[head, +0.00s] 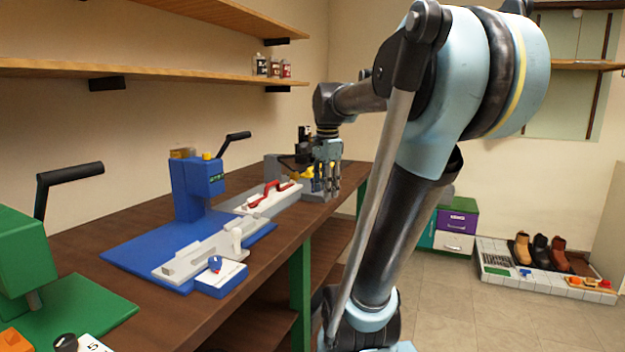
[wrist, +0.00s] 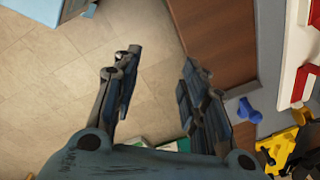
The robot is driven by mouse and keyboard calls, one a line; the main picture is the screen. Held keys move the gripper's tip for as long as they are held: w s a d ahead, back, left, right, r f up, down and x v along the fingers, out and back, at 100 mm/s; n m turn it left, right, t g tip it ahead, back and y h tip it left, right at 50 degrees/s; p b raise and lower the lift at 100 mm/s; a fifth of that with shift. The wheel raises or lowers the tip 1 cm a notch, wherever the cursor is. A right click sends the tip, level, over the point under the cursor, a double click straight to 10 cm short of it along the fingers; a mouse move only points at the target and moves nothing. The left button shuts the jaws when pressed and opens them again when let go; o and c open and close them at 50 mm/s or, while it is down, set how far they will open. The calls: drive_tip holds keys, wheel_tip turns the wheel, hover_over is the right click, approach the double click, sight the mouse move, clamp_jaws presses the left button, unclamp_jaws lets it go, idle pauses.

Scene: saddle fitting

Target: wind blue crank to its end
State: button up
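The blue press (head: 197,185) stands on a blue base plate at the middle of the bench in the head view. Its crank (head: 234,137) is a black bar and handle on the press's right side, tilted up to the right. My gripper (head: 332,190) is to the right of the crank and well apart from it, near the bench's far end. In the wrist view my gripper (wrist: 158,70) has its two fingers spread with nothing between them. The blue crank does not show in the wrist view.
A green press (head: 22,250) with its own black crank stands at the near left. A white case with a red handle (head: 268,194) lies beyond the blue press. Yellow parts (wrist: 283,147) lie near my gripper. Shelves (head: 150,70) run above the bench (head: 90,235).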

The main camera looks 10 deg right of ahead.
drive_tip(key=w+r+m+g, duration=0.1)
drive_tip(key=w+r+m, duration=0.65)
drive_tip(key=w, duration=0.35)
drive_tip(key=w+r+m, duration=0.6)
drive_tip(key=w+m, duration=0.3)
drive_tip(key=w, duration=0.2)
drive_tip(key=shift+n, duration=0.25)
wheel_tip(320, 180, down, 16)
drive_tip(key=shift+s+f, duration=0.15)
clamp_jaws()
